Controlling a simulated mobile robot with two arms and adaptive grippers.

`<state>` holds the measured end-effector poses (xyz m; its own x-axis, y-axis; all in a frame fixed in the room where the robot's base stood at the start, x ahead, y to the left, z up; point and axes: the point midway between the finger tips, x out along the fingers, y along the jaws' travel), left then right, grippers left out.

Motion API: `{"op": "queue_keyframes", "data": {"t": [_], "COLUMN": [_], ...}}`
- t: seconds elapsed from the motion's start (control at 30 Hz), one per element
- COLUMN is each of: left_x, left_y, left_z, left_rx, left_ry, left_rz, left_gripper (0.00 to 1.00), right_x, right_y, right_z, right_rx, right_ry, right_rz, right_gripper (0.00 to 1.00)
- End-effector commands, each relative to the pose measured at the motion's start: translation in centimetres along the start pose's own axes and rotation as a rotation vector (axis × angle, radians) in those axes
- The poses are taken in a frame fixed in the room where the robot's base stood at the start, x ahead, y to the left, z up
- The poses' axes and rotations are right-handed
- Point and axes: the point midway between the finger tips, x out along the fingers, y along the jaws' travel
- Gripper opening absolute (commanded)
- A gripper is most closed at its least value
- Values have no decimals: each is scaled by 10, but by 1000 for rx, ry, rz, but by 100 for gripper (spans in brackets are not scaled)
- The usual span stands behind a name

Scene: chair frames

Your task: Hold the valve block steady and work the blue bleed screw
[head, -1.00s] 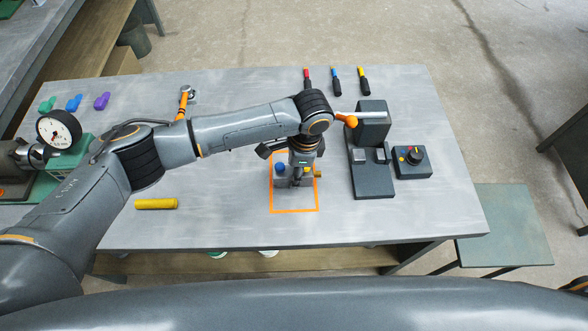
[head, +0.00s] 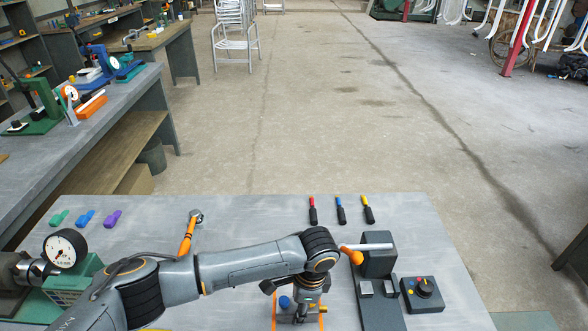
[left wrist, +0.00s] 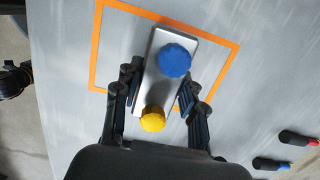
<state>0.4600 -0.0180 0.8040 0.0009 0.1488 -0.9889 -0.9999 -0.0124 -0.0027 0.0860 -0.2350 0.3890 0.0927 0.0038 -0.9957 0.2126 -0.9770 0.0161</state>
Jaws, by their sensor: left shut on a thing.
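The grey valve block (left wrist: 151,84) lies on the table inside an orange outlined square (left wrist: 222,80). The blue bleed screw (left wrist: 174,60) is a ribbed knob on top of the block. A yellow knob (left wrist: 152,118) sits at the block's other end, nearer my wrist. My left gripper (left wrist: 160,88) is shut on the valve block, with one finger on each long side; the blue screw is clear of the fingers. In the head view the blue screw (head: 285,302) shows beside my left gripper (head: 303,312), which hides much of the block. My right gripper is not in view.
A dark fixture (head: 377,265) with an orange-tipped lever and a control box with a knob (head: 424,292) stand right of the block. Red, blue and yellow-ended tools (head: 340,210) lie at the back. A gauge (head: 64,248) stands at left. The table's back middle is clear.

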Motion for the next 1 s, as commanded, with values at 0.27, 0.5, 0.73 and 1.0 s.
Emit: {"op": "queue_keyframes", "data": {"t": [0.27,0.5,0.73,1.0], "left_x": [2,0,-29,-86], "left_y": [1,1,0,0], "left_z": [0,0,-1,-1], "left_rx": [0,0,1,2], "left_ry": [-1,0,3,2], "left_rz": [3,2,-1,0], "left_gripper": [67,67,67,67], "right_x": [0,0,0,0], "right_y": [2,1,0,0], "right_z": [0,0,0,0], "right_rx": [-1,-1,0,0], "right_ry": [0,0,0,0], "right_rz": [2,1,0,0], "right_gripper": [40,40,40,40]}}
